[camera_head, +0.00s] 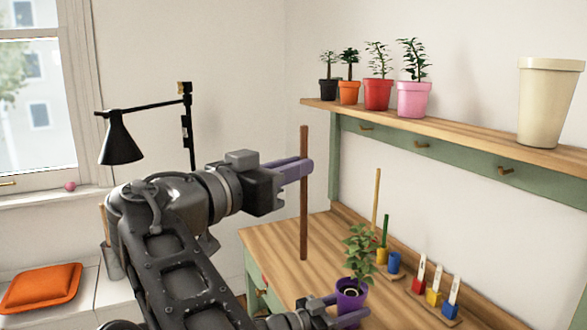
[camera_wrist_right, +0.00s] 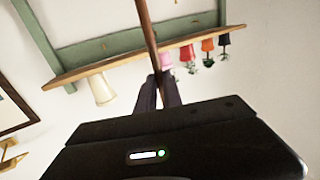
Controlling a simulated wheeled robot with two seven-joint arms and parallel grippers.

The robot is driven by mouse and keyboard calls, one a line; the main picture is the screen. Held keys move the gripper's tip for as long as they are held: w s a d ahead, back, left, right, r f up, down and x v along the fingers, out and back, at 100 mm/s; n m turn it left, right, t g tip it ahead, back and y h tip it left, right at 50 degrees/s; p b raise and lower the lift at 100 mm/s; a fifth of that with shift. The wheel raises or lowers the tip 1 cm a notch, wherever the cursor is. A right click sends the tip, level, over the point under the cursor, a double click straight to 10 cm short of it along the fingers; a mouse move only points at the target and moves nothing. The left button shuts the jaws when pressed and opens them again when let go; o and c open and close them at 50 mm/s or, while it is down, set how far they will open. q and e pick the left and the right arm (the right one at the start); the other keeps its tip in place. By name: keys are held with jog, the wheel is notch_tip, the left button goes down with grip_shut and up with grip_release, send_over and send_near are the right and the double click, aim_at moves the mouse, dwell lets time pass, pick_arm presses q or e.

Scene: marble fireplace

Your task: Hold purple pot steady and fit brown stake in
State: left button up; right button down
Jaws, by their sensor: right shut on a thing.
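The brown stake (camera_head: 304,215) is a long thin rod, held upright by my right gripper (camera_head: 300,170), which is shut around its upper part. The stake (camera_wrist_right: 147,25) also runs between the right fingers (camera_wrist_right: 158,92) in the right wrist view. The purple pot (camera_head: 350,300) holds a leafy green plant (camera_head: 359,250) at the table's front. My left gripper (camera_head: 338,310) has its fingers at the pot's lower sides, one partly hidden behind it. I cannot tell whether they press on it.
A shelf (camera_head: 450,130) above bears several potted plants and a cream pot (camera_head: 547,100). A black lamp (camera_head: 121,143) stands left.

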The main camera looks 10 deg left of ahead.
pick_arm(q)
jog(key=o, duration=0.5)
jog(key=shift+c, duration=0.2)
jog(key=shift+s+a, duration=0.1)
jog(key=v, duration=1.1)
jog(key=shift+s+a, duration=0.2)
jog(key=shift+a, duration=0.1)
